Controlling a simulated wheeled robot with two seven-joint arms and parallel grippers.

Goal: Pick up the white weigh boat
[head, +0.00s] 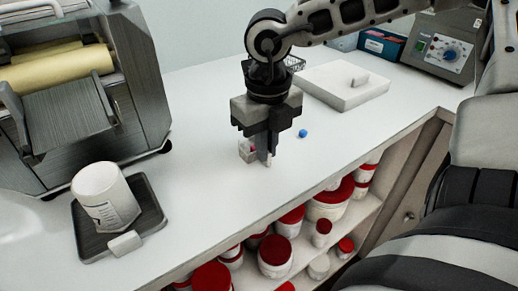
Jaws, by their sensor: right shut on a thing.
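My right gripper (265,158) points straight down over the middle of the white counter. It is shut on a small white piece that I take to be the weigh boat (246,151). My left gripper is not in view.
A small blue object (303,133) lies right of the gripper. A white slab (345,97) lies behind. A roller mill (75,110) stands left, with a white tub (104,195) on a dark tray (90,242) before it. Red-lidded jars (275,257) fill the shelf below the counter edge.

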